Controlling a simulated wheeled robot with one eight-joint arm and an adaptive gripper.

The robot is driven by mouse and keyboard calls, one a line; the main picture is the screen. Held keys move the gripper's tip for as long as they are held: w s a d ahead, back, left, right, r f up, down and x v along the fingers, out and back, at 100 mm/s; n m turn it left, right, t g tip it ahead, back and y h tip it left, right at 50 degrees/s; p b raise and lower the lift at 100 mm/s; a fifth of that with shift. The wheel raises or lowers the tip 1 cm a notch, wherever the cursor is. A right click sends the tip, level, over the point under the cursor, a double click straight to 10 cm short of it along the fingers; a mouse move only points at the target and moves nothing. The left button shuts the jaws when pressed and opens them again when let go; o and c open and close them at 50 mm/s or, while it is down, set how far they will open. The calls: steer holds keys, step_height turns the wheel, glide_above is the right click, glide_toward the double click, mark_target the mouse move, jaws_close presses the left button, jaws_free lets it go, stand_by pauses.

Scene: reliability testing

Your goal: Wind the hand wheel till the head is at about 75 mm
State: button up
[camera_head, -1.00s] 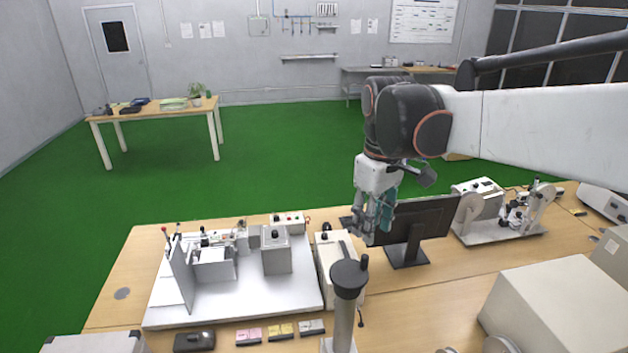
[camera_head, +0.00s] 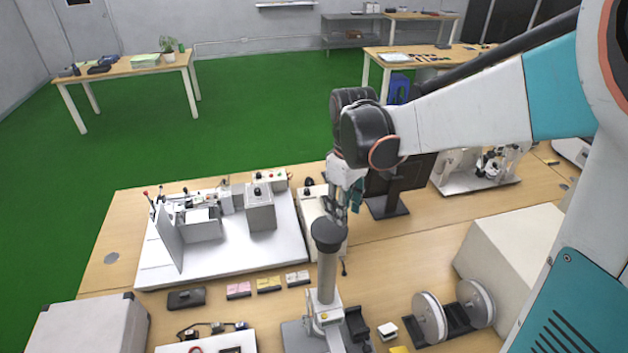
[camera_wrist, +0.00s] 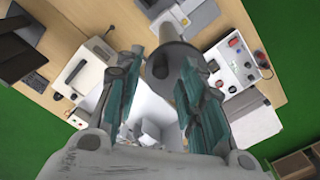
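The dark round hand wheel (camera_head: 327,237) sits on top of an upright grey column (camera_head: 327,277). A pale block (camera_head: 325,317) low on the column may be the head; no height reading can be made out. My gripper (camera_head: 342,210) is above and just behind the wheel, partly overlapping it in the head view. In the wrist view my gripper (camera_wrist: 162,60) has its teal-padded fingers apart, with a grey rounded part, likely the wheel (camera_wrist: 177,57), near and between the tips. Contact cannot be told. The wheel's crank knob is not clear in the head view.
A white fixture plate (camera_head: 225,262) with several devices lies left of the column. A monitor (camera_head: 392,190) stands behind to the right. A large pale box (camera_head: 510,250) and a pair of discs (camera_head: 452,312) are at right. Small coloured packs (camera_head: 268,284) lie in front.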

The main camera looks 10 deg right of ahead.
mark_target(343, 232)
steer(key=shift+f, duration=1.25)
jaws_close()
steer(key=shift+s, duration=0.1)
steer(key=m+b, duration=0.2)
steer(key=m, duration=0.1)
steer(key=shift+s+f, duration=0.15)
steer(key=shift+s, duration=0.2)
steer(key=shift+s+a+m+b, duration=0.1)
steer(key=shift+s+m+b, duration=0.15)
steer(key=shift+m, duration=0.4)
steer(key=shift+s+a+m+b, duration=0.1)
steer(key=shift+m+b, duration=0.3)
steer(key=shift+m, duration=0.2)
steer(key=shift+s+a+m+b, duration=0.1)
steer(key=shift+s+m+b, duration=0.15)
steer(key=shift+m, duration=0.4)
